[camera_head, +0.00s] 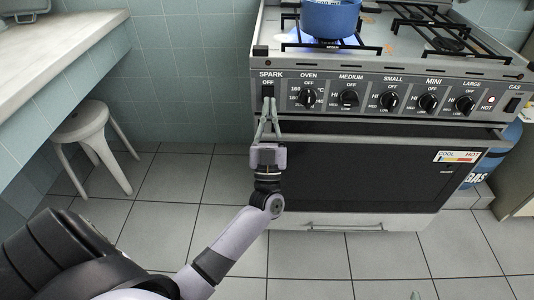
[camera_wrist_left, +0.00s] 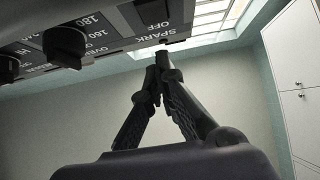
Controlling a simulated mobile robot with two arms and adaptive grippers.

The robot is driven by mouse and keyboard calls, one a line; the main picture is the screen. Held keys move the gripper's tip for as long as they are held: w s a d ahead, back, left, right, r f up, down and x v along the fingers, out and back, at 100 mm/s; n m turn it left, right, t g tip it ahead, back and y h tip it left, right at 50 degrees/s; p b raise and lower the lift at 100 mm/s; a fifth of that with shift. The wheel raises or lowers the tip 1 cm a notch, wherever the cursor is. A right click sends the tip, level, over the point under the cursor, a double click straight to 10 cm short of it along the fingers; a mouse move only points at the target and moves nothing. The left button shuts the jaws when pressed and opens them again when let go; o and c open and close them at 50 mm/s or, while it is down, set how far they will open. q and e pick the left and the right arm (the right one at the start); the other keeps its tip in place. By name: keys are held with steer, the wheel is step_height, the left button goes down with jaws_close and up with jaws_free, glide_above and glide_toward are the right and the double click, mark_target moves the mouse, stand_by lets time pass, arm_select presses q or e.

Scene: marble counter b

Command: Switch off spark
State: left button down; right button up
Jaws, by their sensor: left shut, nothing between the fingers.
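The black spark switch (camera_head: 267,91) is at the left end of the stove's front panel, under the labels SPARK and OFF. My left gripper (camera_head: 268,103) is shut and empty, its fingertips at or just below the switch in the head view; I cannot tell whether they touch. In the left wrist view the shut fingertips (camera_wrist_left: 162,60) are below the panel edge, near the dark switch (camera_wrist_left: 152,12), which is partly cut off by the frame. A small grey tip at the bottom edge of the head view (camera_head: 415,295) looks like part of my right gripper.
The OVEN knob (camera_head: 307,97) is right of the switch, with several more knobs along the panel. A blue pot (camera_head: 330,18) stands over a lit blue flame. A white stool (camera_head: 92,140) and counter are at left. A blue gas bottle (camera_head: 492,160) is at right.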

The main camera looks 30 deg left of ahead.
arm_select(q)
steer(key=s+r+v, duration=0.1)
steer(key=v, duration=0.9)
steer(key=shift+s+d, duration=0.25)
steer(key=shift+d, duration=0.2)
arm_select(e)
steer(key=s+f, duration=0.1)
steer(key=s+d+g, duration=0.1)
steer(key=s, duration=0.1)
steer(key=shift+f+g, duration=0.3)
steer(key=shift+f, duration=0.1)
arm_select(q)
steer(key=shift+r, duration=0.1)
